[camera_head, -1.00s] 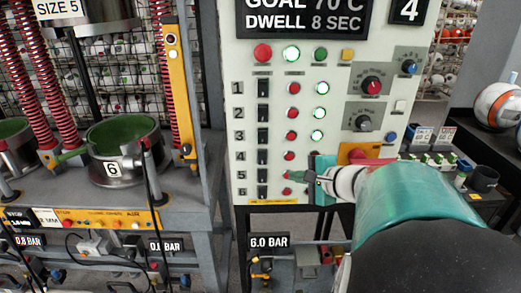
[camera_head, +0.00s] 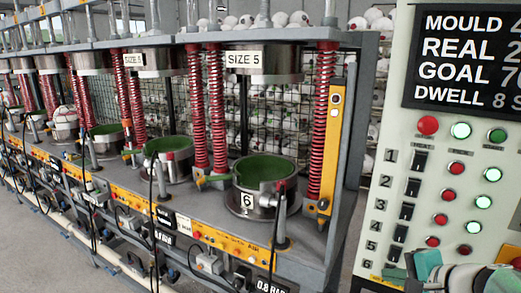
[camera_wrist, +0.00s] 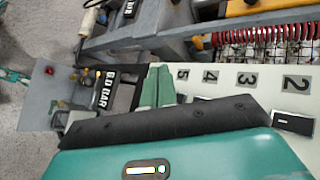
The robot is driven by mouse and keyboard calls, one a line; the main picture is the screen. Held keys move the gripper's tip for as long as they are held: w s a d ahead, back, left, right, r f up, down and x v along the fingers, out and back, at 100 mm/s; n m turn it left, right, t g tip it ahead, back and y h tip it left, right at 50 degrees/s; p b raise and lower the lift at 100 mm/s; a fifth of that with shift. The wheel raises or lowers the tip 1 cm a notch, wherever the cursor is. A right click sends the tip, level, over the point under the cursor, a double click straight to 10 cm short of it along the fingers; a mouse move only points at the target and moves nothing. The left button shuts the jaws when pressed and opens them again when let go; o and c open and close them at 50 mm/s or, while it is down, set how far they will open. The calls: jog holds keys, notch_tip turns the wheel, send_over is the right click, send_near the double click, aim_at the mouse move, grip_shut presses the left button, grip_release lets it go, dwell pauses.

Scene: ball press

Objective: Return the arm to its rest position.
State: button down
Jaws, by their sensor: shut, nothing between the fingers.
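My gripper (camera_wrist: 156,76) shows in the wrist view as two green fingers lying side by side, shut and empty. It is in front of the cream control panel (camera_wrist: 222,78), near the panel's lower switch rows. In the head view a teal part of my arm shows at the bottom right corner, over the panel's lower edge; most of the arm is outside that view. The control panel (camera_head: 400,130) stands at the right with red, green and white lights and black switches in numbered rows.
A long press bench (camera_head: 300,243) fills the left and middle, with red springs and open green-lined moulds, the nearest marked 6 (camera_head: 262,190). A wire rack of balls (camera_head: 290,120) stands behind. Hoses and gauges hang below. Grey floor (camera_head: 20,240) is clear at lower left.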

jog(key=s+a+n+g+h, duration=0.1)
jog(key=s+a+n+g, duration=0.1)
jog(key=s+a+n, duration=0.2)
jog(key=s+a+n+g+h, duration=0.2)
jog(key=s+a+n, duration=0.3)
jog(key=a+n, duration=0.6)
jog(key=shift+a+f+g+h, duration=0.2)
jog(key=shift+a+g+h, duration=0.1)
jog(key=shift+a, duration=0.25)
jog(key=shift+d, duration=0.25)
